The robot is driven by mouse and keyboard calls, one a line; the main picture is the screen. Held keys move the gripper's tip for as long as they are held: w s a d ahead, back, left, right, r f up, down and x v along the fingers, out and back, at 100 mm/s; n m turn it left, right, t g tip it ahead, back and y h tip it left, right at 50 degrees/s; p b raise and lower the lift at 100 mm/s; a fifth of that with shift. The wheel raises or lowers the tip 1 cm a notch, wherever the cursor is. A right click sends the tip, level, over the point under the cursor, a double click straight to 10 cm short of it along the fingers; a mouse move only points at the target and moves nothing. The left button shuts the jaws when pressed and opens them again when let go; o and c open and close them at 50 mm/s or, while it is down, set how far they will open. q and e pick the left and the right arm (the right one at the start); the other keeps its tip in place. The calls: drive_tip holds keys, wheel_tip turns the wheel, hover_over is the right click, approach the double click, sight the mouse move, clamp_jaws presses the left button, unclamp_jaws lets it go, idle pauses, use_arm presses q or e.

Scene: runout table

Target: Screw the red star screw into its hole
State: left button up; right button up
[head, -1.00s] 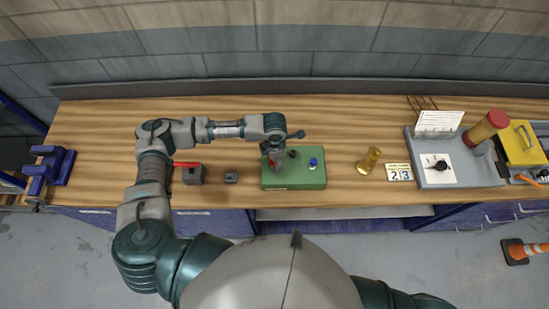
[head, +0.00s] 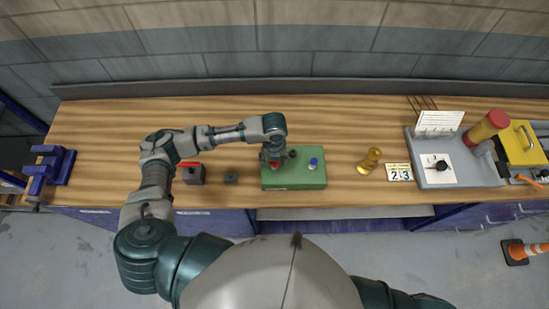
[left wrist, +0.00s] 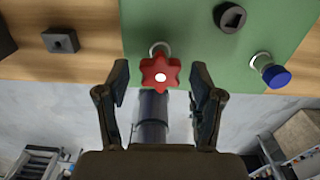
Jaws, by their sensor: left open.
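The red star screw (left wrist: 160,73) shows in the left wrist view, with a red star-shaped head and a pale spot at its centre. It stands at the green block (left wrist: 190,30); a pale metal ring or shank shows just behind its head. My left gripper (left wrist: 162,85) is open, with one finger on each side of the star head and a gap to both. In the head view the green block (head: 295,179) lies on the table, and my left gripper (head: 272,161) is over its left part, mostly covering the red screw (head: 274,164). My right gripper is not in view.
A blue-capped screw (left wrist: 275,76) and a dark square-holed piece (left wrist: 229,17) are on the green block. A small dark block (head: 231,177) and a red-handled grey block (head: 194,174) lie left. A brass piece (head: 369,161) lies right. A grey tray (head: 450,182) is farther right.

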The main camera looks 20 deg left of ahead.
use_arm(q)
drive_tip(key=n, duration=0.8)
drive_tip(key=shift+n, duration=0.3)
drive_tip(key=shift+r, duration=0.2)
clamp_jaws()
drive_tip(key=m, duration=0.4)
drive_tip(key=shift+m, duration=0.4)
